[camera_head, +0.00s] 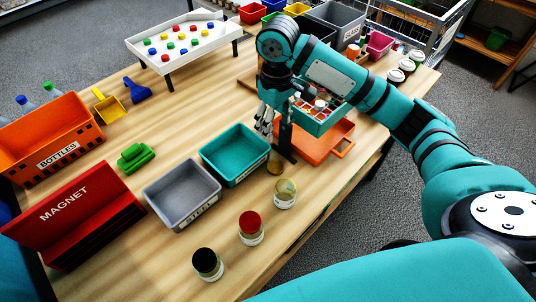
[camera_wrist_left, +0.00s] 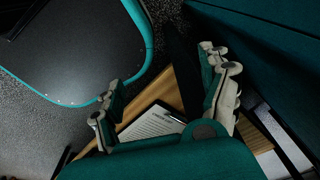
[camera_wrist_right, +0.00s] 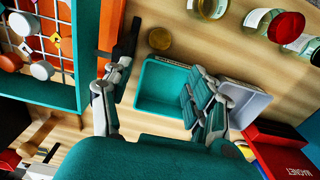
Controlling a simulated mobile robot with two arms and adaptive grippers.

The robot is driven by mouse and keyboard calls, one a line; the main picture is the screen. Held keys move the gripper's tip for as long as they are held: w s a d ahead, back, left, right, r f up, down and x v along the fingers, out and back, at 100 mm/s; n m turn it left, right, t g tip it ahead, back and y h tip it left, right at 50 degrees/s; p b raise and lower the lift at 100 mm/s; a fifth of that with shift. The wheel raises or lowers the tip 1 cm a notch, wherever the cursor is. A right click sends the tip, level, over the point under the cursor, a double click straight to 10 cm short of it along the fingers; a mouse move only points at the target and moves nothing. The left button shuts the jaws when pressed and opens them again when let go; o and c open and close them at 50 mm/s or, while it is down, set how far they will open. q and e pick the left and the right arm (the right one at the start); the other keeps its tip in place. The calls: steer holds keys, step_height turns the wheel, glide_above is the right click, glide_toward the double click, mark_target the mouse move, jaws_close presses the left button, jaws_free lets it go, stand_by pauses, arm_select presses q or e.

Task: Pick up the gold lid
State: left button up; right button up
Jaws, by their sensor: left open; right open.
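The gold lid (camera_head: 274,166) lies on the wooden table between the teal bin (camera_head: 234,155) and an open-looking jar with a yellowish top (camera_head: 285,194). In the right wrist view the round gold lid (camera_wrist_right: 160,38) sits beyond the teal bin's edge. My right gripper (camera_head: 266,122) is open and empty, above and behind the lid, near the teal bin's far corner. Its spread fingers also show in the right wrist view (camera_wrist_right: 158,98); the lid is not between them. My left gripper (camera_wrist_left: 160,84) is open and empty; it shows only in its own wrist view.
A dark upright post (camera_head: 286,138) stands close to my right gripper, beside an orange tray (camera_head: 325,148) and a teal divided box (camera_head: 325,120). A grey bin (camera_head: 181,190), red-lidded jar (camera_head: 251,228) and black-lidded jar (camera_head: 207,264) are nearby. The front table strip around the jars is fairly clear.

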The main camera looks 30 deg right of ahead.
steer(key=p, duration=0.2)
glide_toward(275, 166)
steer(key=shift+s, duration=0.35)
steer(key=f, duration=0.2)
steer(key=shift+w+f, duration=0.2)
steer(key=shift+f, duration=1)
step_height(275, 166, down, 4)
steer(key=shift+w+r+p, duration=0.15)
steer(key=shift+r+p, duration=0.05)
steer(key=shift+p, duration=0.55)
steer(key=shift+f, duration=0.35)
steer(key=c, duration=0.5)
arm_select(q)
steer(key=s+r, duration=0.3)
steer(key=shift+s+a+r, duration=0.1)
steer(key=shift+s+r, duration=0.05)
steer(key=shift+r, duration=0.1)
arm_select(e)
steer(key=shift+c, duration=0.3)
